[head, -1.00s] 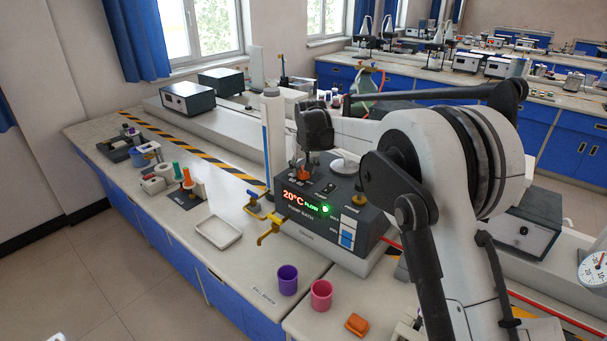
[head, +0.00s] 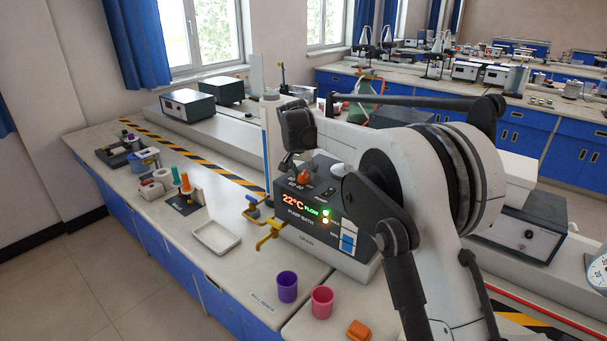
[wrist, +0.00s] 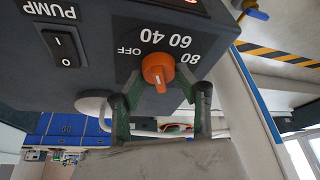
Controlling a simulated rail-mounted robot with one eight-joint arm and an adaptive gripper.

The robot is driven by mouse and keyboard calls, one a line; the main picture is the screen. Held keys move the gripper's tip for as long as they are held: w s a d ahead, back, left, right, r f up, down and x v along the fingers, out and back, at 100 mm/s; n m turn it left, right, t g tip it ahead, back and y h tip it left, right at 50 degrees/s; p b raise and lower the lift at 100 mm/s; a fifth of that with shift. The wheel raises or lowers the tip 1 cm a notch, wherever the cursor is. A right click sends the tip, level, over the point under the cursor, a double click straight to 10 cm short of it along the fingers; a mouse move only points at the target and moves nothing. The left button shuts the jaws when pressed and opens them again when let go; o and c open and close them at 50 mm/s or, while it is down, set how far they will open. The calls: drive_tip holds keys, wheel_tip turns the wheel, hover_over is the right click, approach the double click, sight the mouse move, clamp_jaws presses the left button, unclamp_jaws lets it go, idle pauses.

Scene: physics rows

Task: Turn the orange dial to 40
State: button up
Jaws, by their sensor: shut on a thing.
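In the head view the dial (head: 304,177) shows just beside my fingers. My gripper (wrist: 160,82) has a finger on either side of the dial and is shut on it. A pale line shows on the dial, but I cannot tell exactly which mark it points to. The red display (head: 295,202) reads 22°C, with green FLOW next to it.
A black PUMP rocker switch (wrist: 62,47) is beside the dial. A yellow tap (head: 270,232) sticks out at the bath's left. A white tray (head: 216,238), purple cup (head: 287,287), pink cup (head: 322,301) and orange block (head: 359,329) are on the bench.

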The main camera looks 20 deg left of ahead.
drive_tip(key=o, duration=1.1)
drive_tip(key=v, duration=1.2)
drive_tip(key=shift+r, duration=0.1)
drive_tip(key=shift+d, duration=0.1)
